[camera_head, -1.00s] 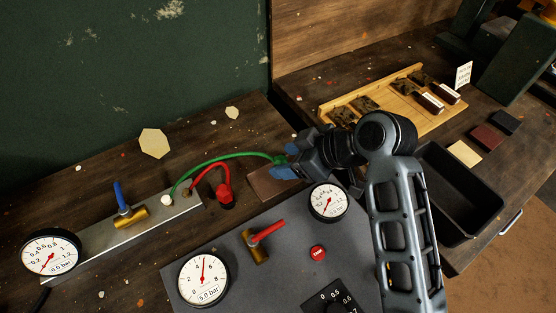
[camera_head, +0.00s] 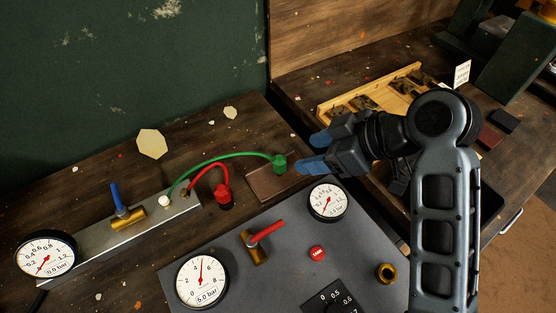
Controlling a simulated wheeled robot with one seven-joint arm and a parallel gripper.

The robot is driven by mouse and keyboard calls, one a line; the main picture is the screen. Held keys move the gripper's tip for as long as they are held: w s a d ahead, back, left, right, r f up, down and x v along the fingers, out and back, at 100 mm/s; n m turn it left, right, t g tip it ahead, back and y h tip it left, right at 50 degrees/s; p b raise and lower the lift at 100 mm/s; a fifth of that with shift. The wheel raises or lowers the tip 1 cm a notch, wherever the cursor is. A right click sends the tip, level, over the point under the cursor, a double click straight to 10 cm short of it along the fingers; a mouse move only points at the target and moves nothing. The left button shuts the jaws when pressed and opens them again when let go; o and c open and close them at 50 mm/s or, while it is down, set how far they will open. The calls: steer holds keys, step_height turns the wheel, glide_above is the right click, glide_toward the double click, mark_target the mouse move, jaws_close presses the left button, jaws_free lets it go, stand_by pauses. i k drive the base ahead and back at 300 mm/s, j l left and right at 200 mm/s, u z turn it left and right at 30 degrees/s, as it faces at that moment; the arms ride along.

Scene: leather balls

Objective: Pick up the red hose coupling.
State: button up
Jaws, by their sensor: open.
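The hose's other end meets the metal strip near a brass fitting. A green coupling (camera_head: 279,164) on a longer green hose (camera_head: 222,156) rests at the brown leather pad (camera_head: 268,182). My gripper (camera_head: 314,153), with blue fingertips, is open and empty, to the right of the green coupling and apart from it. The red coupling is farther left and lower in the picture.
The grey panel (camera_head: 225,248) carries gauges, a red-handled valve (camera_head: 262,243), a red button (camera_head: 317,253) and a brass port (camera_head: 386,273). A blue-handled valve (camera_head: 126,208) and another gauge (camera_head: 46,253) stand left. A wooden tray (camera_head: 396,88) lies behind my arm.

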mark_target(222, 192)
steer(key=k+l, duration=0.15)
steer(key=k, duration=0.35)
steer(key=k+l, duration=0.15)
steer(key=k, duration=0.3)
